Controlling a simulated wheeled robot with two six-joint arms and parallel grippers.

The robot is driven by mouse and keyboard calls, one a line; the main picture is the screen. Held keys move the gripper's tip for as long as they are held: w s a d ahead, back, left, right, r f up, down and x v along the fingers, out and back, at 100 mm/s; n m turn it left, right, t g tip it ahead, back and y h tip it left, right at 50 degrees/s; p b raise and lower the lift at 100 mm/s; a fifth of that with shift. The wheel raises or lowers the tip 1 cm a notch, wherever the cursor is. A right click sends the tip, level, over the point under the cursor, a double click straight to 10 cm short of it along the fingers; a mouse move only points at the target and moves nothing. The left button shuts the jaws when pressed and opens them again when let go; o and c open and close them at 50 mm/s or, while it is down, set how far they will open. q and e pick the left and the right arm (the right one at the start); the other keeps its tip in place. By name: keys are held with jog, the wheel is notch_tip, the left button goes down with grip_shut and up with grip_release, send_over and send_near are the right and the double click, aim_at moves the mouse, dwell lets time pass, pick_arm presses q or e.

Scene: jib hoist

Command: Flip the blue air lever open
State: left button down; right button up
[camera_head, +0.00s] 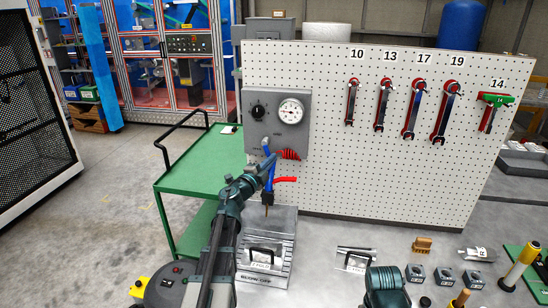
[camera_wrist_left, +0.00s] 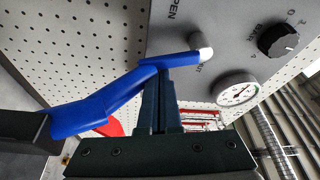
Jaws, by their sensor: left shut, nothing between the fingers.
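The blue air lever (camera_head: 267,149) is on the grey panel (camera_head: 304,105), below the gauge, with its pale pivot end near the panel face. In the left wrist view the blue lever (camera_wrist_left: 178,60) runs from that pivot across the tips of my gripper. My left gripper (camera_head: 270,163) is shut and empty, at the lever; its shut fingers (camera_wrist_left: 160,90) show just below it in the wrist view. I cannot tell whether they touch it. The gripper hides part of the lever in the head view. My right gripper's fingers are not in view.
A white pegboard (camera_head: 340,170) with several wrenches stands behind. A green cart (camera_head: 200,160) is at the left, and a grey box (camera_head: 265,255) sits below. Small parts lie on the bench at the right.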

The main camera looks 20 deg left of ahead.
pick_arm(q)
jog(key=shift+s+a+f+m+g, duration=0.1)
jog(key=shift+a+f+m+g, duration=0.2)
jog(key=shift+a+m, duration=0.55)
jog(key=shift+d, duration=0.2)
jog(key=d, duration=0.4)
jog(key=s+a, duration=0.1)
jog(key=s, duration=0.8)
jog(key=shift+a, duration=0.3)
